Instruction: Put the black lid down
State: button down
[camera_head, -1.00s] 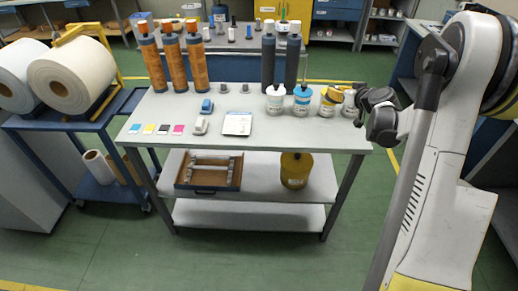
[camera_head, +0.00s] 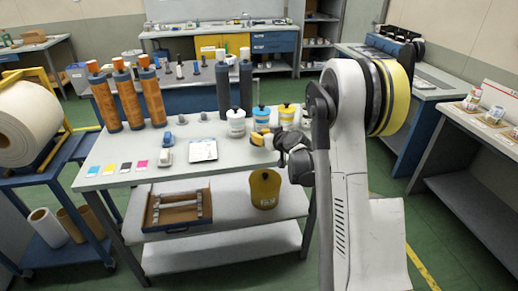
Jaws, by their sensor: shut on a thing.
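My gripper (camera_head: 268,139) is at the right part of the grey table, in front of the jars and right of the white pad. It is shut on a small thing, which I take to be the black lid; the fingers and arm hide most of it. A yellow patch shows at the fingertips. A white jar (camera_head: 236,124), a cyan-labelled jar (camera_head: 262,119) and a yellow-labelled jar (camera_head: 287,116) stand behind it with dark tops. Another jar (camera_head: 305,119) is partly hidden by my arm.
The table (camera_head: 130,150) holds orange and dark rollers at the back, colour cards, a blue block (camera_head: 168,139) and a white pad (camera_head: 203,150). Bare tabletop lies in front of the pad. A roll cart (camera_head: 30,172) stands left; a bench (camera_head: 480,140) stands right.

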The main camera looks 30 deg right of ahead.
jog(key=shift+a+f+b, duration=0.1)
jog(key=shift+f+b, duration=1)
jog(key=shift+f, duration=0.9)
jog(key=shift+f, duration=0.15)
jog(key=c, duration=1.3)
grip_release()
jog(key=shift+c, duration=0.2)
